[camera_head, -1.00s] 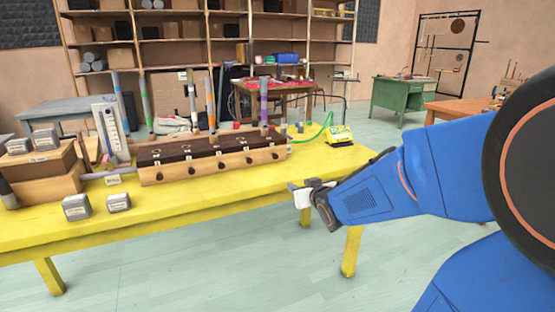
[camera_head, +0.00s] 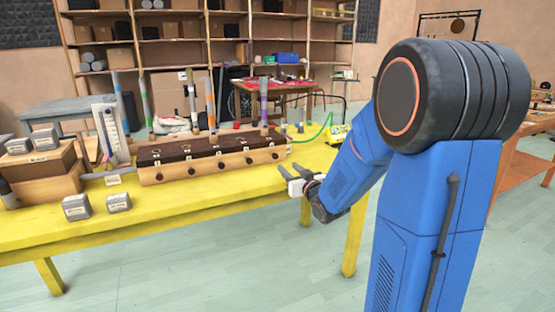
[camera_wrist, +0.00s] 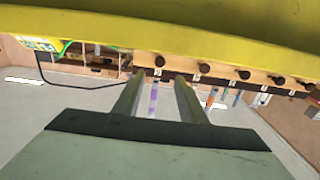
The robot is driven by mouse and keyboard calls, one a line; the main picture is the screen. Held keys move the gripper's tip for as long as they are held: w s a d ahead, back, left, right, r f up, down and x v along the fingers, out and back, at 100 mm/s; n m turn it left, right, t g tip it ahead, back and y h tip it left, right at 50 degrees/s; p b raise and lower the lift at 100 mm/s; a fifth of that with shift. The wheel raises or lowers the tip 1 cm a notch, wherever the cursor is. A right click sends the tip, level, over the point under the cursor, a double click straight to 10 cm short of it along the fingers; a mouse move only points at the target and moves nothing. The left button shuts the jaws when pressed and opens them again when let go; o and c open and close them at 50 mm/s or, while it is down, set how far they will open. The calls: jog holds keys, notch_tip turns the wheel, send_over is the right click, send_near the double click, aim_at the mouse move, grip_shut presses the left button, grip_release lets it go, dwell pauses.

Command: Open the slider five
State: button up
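A long wooden box (camera_head: 205,172) with a dark top lies on the yellow table, a row of several round dark knobs along its front. In the wrist view the box (camera_wrist: 215,71) appears upside down, with small number tags below the knobs, too small to read surely. The knob at the box's right end (camera_head: 275,155) is the one nearest my gripper (camera_head: 286,174). My gripper is in front of the table's front edge, apart from the box. In the wrist view its two fingers (camera_wrist: 159,78) are spread with nothing between them. Which knob is slider five is unclear.
Upright coloured tubes (camera_head: 264,103) rise behind the box. A yellow device (camera_head: 338,134) with a green cable is at the table's right end.

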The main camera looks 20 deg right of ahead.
aim_at(276, 157)
jog(key=w, duration=1.1)
